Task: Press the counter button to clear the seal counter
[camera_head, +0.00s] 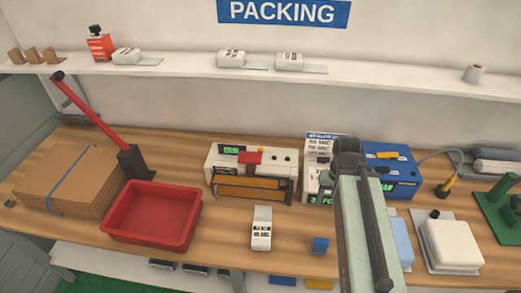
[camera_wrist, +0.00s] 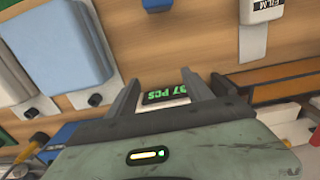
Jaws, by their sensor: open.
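The counter (camera_head: 312,185) is a white unit with printed lines and a green display, standing right of the sealer. My arm hides part of its right side in the head view. In the wrist view its green display (camera_wrist: 168,84) reads "37 PCS" and shows between my fingers. My gripper (camera_wrist: 172,92) is open and empty, facing the counter; whether it touches it I cannot tell. I cannot make out the counter button, which may be hidden by my gripper. The sealer (camera_head: 228,160), with a red handle and orange-brown front, also shows in the wrist view (camera_wrist: 280,76).
A blue machine (camera_head: 398,162) stands close at the counter's right. A red tray (camera_head: 152,214) and cardboard stack (camera_head: 65,180) are at left. A shelf (camera_head: 190,72) runs above.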

